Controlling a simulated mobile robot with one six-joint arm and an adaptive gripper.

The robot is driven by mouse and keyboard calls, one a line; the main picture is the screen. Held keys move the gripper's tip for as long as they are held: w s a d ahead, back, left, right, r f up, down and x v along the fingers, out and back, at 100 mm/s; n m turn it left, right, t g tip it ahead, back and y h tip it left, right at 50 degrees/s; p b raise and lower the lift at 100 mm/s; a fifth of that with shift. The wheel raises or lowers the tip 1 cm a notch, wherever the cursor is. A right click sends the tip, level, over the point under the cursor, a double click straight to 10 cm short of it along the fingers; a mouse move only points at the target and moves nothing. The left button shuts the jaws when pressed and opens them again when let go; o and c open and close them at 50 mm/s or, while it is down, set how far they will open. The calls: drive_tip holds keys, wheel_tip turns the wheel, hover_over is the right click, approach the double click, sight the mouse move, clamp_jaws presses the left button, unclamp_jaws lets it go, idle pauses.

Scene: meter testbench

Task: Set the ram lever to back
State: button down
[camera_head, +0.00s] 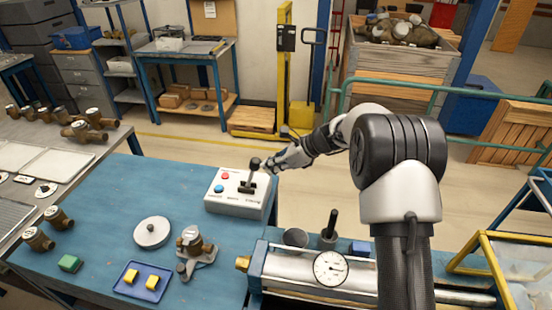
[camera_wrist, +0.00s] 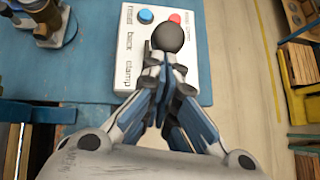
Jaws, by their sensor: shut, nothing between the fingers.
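The ram lever (camera_head: 254,163) has a round black knob and rises from a dark slot on the white control box (camera_head: 226,200). In the head view it leans a little to the right. My gripper (camera_head: 272,163) is shut and empty, just right of the knob; I cannot tell whether it touches it. In the wrist view the knob (camera_wrist: 167,37) is just beyond the fingertips (camera_wrist: 165,66). The box's labels include "back" and "clamp" in the wrist view. The lever's base is hidden there, so its exact position against the labels is unclear.
A red button (camera_head: 225,175) and a blue button (camera_head: 219,188) sit left of the lever. The cylinder bench with a dial gauge (camera_head: 330,268) stands at the front right. A meter (camera_head: 195,248) and a round disc (camera_head: 151,232) stand on the blue table (camera_head: 120,195). The table behind them is clear.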

sight(253, 161)
drive_tip(key=a+r+p, duration=0.1)
drive_tip(key=p, duration=0.1)
drive_tip(key=a+h+p, duration=0.1)
drive_tip(key=p, duration=0.2)
drive_tip(key=a+r+h+p, duration=0.1)
drive_tip(key=p, duration=0.2)
drive_tip(key=shift+w+r+g, duration=0.25)
drive_tip(key=shift+r+g, duration=0.05)
drive_tip(key=a+p, duration=0.1)
drive_tip(key=p, duration=0.1)
drive_tip(key=h+p, duration=0.1)
drive_tip(key=p, duration=0.1)
drive_tip(key=a+h+p, duration=0.1)
drive_tip(key=p, duration=0.1)
drive_tip(key=shift+w+a+r, duration=0.3)
drive_tip(key=shift+g+h, duration=0.3)
drive_tip(key=shift+h, duration=0.6)
drive_tip(key=shift+w+a+f+p, duration=0.1)
drive_tip(key=shift+w+a+p, duration=0.15)
drive_tip(key=shift+a, duration=0.65)
drive_tip(key=shift+w+a+f+p, duration=0.15)
drive_tip(key=shift+a+p, duration=0.15)
drive_tip(key=shift+a, duration=0.65)
drive_tip(key=shift+w+a+f+p, duration=0.15)
drive_tip(key=shift+a+p, duration=0.15)
drive_tip(key=shift+a, duration=0.6)
drive_tip(key=shift+r, duration=0.1)
